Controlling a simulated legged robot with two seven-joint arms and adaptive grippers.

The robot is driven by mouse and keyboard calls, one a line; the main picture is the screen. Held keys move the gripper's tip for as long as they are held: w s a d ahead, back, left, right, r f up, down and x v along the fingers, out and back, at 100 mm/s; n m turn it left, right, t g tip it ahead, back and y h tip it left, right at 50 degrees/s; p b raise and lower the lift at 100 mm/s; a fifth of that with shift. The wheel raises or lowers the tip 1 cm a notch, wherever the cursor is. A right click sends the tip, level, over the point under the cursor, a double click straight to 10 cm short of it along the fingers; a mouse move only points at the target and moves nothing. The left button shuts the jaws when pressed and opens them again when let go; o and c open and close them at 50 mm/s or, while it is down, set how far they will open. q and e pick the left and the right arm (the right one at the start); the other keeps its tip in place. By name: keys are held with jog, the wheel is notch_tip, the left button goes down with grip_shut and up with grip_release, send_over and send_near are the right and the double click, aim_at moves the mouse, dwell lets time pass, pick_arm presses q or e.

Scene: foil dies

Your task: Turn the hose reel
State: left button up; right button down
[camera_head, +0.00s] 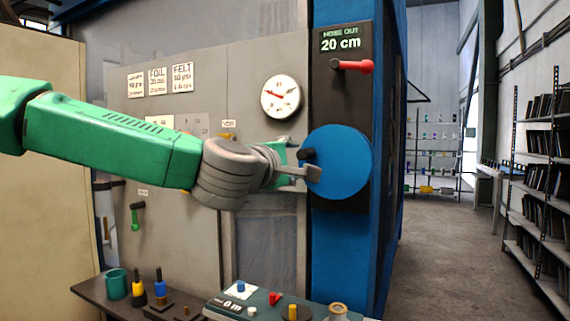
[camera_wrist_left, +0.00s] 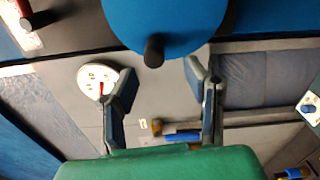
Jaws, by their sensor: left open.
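The hose reel (camera_head: 345,160) is a blue disc on a dark panel on the blue post. Its short black handle (camera_head: 307,154) sticks out on the left side of the disc. My left gripper (camera_head: 304,161) is open at this handle. In the left wrist view the blue reel (camera_wrist_left: 165,18) fills the top middle, and the handle (camera_wrist_left: 153,52) points out towards the gap between the open fingers (camera_wrist_left: 163,76). I see no finger closed on it, and contact cannot be told. My right gripper is not in view.
A display (camera_head: 341,40) above the reel reads "HOSE OUT 20 cm". A red lever (camera_head: 357,66) sits below it, and a round dial (camera_head: 281,96) hangs to the left. A low bench (camera_head: 100,291) holds a green mug (camera_head: 117,284) and small tools. The aisle at right is clear.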

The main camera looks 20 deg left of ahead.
pick_arm(q)
jog(key=s, duration=0.4)
jog(key=shift+s+a+f, duration=0.1)
jog(key=shift+s+a, duration=0.05)
jog(key=shift+s, duration=0.05)
jog(key=m+t+p, duration=0.4)
jog(key=m+t, duration=0.1)
jog(key=m, duration=1.4)
send_near(304, 156)
jog(key=shift+g, duration=0.3)
jog(key=p+x, duration=0.1)
jog(key=x, duration=0.4)
jog(key=p+x, duration=0.1)
jog(key=x, duration=0.5)
jog(key=shift+w+a+p, duration=0.2)
jog(key=shift+w+p, duration=0.2)
jog(key=shift+a, duration=0.15)
